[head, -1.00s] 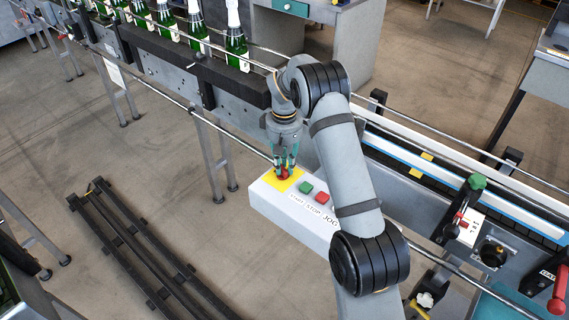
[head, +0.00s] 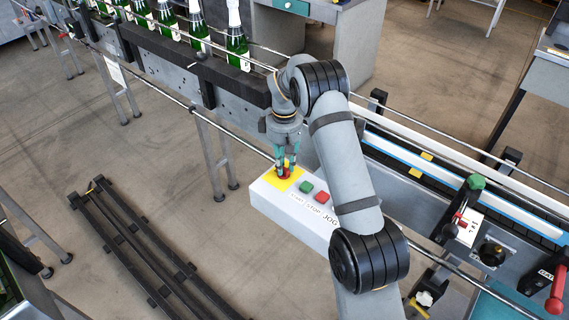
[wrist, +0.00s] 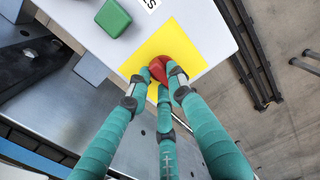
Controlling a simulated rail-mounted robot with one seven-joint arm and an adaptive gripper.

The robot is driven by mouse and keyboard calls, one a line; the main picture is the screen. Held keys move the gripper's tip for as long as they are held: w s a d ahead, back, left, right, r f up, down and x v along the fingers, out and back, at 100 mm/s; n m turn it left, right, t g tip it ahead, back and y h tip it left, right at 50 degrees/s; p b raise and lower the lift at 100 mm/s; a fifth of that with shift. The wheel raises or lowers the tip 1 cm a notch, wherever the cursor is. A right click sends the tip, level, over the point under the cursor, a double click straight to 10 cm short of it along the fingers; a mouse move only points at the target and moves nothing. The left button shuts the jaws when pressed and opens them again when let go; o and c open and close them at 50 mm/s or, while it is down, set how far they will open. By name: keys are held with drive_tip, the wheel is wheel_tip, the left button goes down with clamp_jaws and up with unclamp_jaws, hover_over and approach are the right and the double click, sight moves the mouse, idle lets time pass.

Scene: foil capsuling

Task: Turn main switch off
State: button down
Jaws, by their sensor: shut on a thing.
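The main switch, a red knob (head: 284,175) on a yellow plate (head: 272,183), sits at the left end of the white control box (head: 282,205). In the wrist view the red knob (wrist: 179,49) stands on the yellow plate (wrist: 190,60). My gripper (head: 285,168) points down over the plate. In the wrist view its three teal fingers (wrist: 163,82) close around the knob from one side and the front. The fingertips hide part of the knob, and its exact angle is hard to read.
A green button (head: 306,187) and a red button (head: 321,197) lie just right of the plate on the same box. The conveyor with green bottles (head: 236,42) runs behind. Black rails (head: 150,250) lie on the floor at left.

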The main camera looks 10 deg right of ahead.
sight(284, 167)
drive_tip(key=c, duration=1.6)
unclamp_jaws()
drive_tip(key=shift+o, duration=0.3)
drive_tip(key=shift+r, duration=0.1)
wheel_tip(284, 167, up, 12)
drive_tip(key=shift+f, duration=0.2)
wheel_tip(284, 167, down, 12)
drive_tip(key=shift+r, duration=0.1)
